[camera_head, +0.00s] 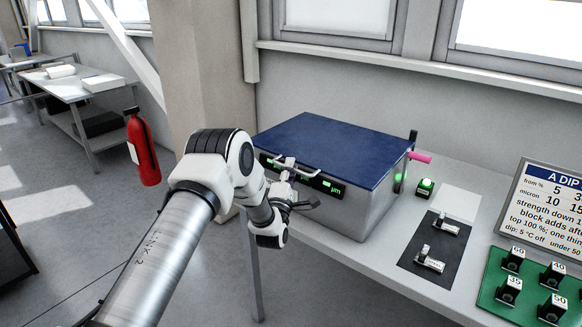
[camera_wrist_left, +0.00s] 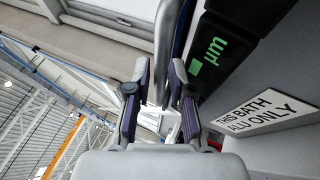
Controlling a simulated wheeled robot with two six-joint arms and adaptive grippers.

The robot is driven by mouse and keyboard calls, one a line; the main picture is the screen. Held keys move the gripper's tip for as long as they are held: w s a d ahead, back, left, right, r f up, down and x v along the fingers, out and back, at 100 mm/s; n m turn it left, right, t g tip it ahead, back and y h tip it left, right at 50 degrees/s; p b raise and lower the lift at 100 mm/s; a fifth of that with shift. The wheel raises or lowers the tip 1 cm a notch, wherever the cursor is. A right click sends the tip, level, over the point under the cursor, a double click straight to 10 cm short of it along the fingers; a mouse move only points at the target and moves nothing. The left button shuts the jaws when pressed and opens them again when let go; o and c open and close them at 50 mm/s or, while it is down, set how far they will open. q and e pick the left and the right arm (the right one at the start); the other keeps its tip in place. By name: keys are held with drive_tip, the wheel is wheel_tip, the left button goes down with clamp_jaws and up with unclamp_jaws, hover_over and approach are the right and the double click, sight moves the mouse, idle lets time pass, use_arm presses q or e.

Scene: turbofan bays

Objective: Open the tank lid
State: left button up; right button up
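The grey tank (camera_head: 362,217) stands on the bench with its dark blue lid (camera_head: 335,150) lying flat and closed. A pale metal bar handle (camera_head: 308,171) runs along the lid's front edge; it also shows as a grey bar in the left wrist view (camera_wrist_left: 166,40). My left gripper (camera_head: 284,170) is at the left part of this handle. In the left wrist view my left gripper (camera_wrist_left: 160,88) has its fingers apart, with the bar between them and gaps beside it. My right gripper is not in view.
A front display (camera_head: 333,187) glows green. Right of the tank are a pink-ended lever (camera_head: 420,157), a green-lit button (camera_head: 425,187), a black mat (camera_head: 418,258) with metal parts and a green board (camera_head: 492,290) with numbered blocks. The wall and window stand behind.

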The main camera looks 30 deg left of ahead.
use_arm(q)
clamp_jaws()
